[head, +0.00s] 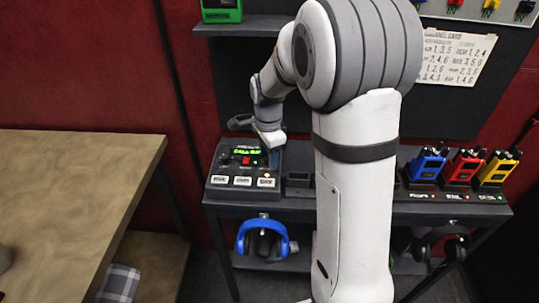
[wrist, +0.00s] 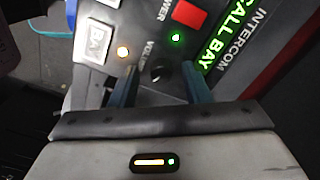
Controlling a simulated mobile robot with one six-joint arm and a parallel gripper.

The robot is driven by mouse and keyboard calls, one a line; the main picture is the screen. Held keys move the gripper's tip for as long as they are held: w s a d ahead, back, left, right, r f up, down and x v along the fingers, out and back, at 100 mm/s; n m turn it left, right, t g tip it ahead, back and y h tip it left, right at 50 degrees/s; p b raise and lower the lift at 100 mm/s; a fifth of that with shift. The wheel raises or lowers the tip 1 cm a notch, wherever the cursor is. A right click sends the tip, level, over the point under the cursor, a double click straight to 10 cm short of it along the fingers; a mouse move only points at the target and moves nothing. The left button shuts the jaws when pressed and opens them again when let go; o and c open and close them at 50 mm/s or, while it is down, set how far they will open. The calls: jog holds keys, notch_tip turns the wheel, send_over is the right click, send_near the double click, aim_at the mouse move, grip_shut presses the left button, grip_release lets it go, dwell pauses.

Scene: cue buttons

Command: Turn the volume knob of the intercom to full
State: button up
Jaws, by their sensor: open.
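The intercom (head: 222,170) is a dark sloped console at the left end of the shelf, with a green-lit display, a red button and white keys. In the wrist view, the intercom panel (wrist: 262,55) shows the lettering INTERCOM, a CALL BAY display and a VOLUME label. The small black volume knob (wrist: 160,71) sits just below that label. My gripper (wrist: 160,66) is open, with one finger on each side of the knob and visible gaps between. I cannot tell the fingers' exact height over the panel. In the head view my gripper (head: 270,150) is over the intercom's right part.
Blue, red and yellow radios (head: 465,165) stand in chargers at the right of the shelf. Blue headphones (head: 262,238) hang below the intercom. A wooden table (head: 75,185) is at the left. In the wrist view, a red power button (wrist: 188,14) and lit lamps lie close to the fingers.

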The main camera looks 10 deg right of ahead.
notch_tip(320, 180, up, 8)
jog(key=shift+f, duration=0.15)
dwell(0.3)
jog(key=shift+s, duration=0.1)
